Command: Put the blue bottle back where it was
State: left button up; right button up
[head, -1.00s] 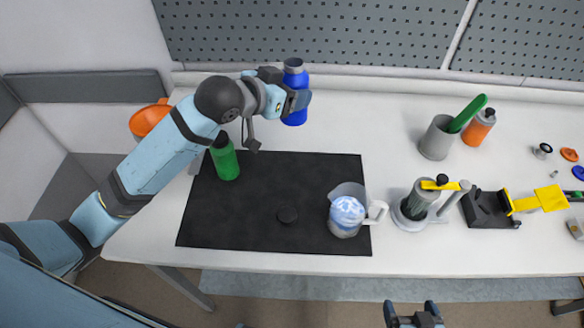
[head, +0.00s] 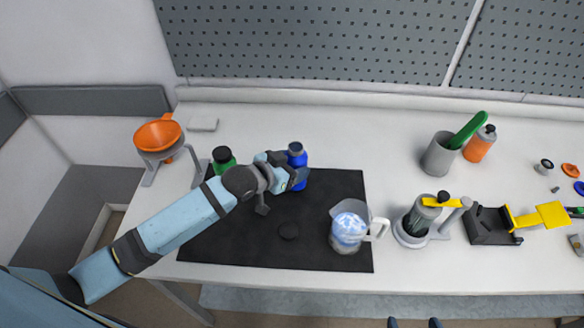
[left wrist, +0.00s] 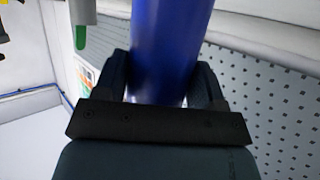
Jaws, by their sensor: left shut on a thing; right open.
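The blue bottle (head: 297,157) stands upright at the back edge of the black mat (head: 325,190) in the head view. I cannot tell whether its base touches the surface. My left gripper (head: 298,178) reaches it from the left and is shut around its body. In the left wrist view the blue bottle (left wrist: 170,50) fills the space between the two dark fingers (left wrist: 170,85). My right gripper (head: 414,323) shows only as fingertips at the bottom edge of the head view, apart and empty.
A green bottle (head: 222,158) stands behind my left arm. An orange funnel (head: 158,135) on a stand is at the left. A grey cup (head: 438,155), an orange bottle (head: 479,145) and a yellow-handled device (head: 420,218) stand right.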

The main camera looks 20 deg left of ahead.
pick_arm(q)
jog(key=shift+f, duration=0.7)
jog(key=shift+f, duration=0.15)
jog(key=o, duration=1.1)
jog(key=shift+r, duration=0.2)
jog(key=v, duration=1.2)
jog(key=shift+b, duration=0.45)
jog(key=shift+f, duration=0.1)
